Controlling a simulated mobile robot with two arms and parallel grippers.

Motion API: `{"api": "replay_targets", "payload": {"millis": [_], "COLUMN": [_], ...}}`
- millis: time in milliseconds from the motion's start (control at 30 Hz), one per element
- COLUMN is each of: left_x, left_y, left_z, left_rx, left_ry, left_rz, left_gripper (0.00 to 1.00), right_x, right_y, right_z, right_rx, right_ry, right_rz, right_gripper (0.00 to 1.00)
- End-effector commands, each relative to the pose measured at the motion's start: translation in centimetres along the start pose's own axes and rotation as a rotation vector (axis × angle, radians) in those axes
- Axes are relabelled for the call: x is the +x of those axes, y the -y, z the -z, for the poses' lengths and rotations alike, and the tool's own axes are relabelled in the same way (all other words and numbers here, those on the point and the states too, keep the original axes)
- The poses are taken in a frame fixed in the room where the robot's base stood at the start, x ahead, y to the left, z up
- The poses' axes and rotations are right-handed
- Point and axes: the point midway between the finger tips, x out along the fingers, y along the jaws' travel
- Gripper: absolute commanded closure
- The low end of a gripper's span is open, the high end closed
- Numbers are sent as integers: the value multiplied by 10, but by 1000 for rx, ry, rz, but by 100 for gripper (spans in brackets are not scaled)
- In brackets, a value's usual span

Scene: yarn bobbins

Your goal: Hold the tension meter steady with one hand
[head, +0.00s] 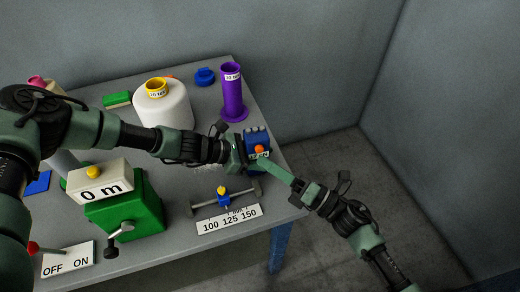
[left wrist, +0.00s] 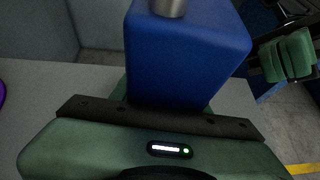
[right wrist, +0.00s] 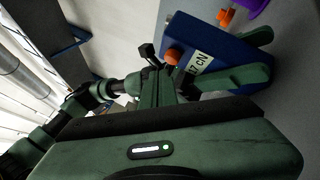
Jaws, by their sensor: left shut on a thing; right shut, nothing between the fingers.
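The tension meter, a blue box (head: 258,139) with an orange knob and a white label, is at the table's right edge. My left gripper (head: 240,152) is shut on it. In the left wrist view the blue box (left wrist: 185,55) fills the space in front of the gripper, with a metal post on top. In the right wrist view its label and orange parts show on the blue box (right wrist: 205,50). My right gripper (head: 268,165) is shut and empty, its tips close to the meter's front. I cannot tell whether they touch it.
A purple bobbin (head: 232,95) and a white yarn cone (head: 165,108) stand behind. A green counter (head: 125,212) with a crank, an OFF/ON plate (head: 68,259) and a slider scale (head: 229,218) are in front. The floor right of the table is free.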

Motion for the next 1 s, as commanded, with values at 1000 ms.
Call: {"api": "replay_targets", "payload": {"millis": [1000], "left_x": [0], "left_y": [0], "left_z": [0], "left_rx": [0], "left_ry": [0], "left_rz": [0], "left_gripper": [77], "right_x": [6], "right_y": [4], "right_z": [-4], "right_rx": [0], "right_ry": [0], "right_rz": [0], "right_gripper": [100]}}
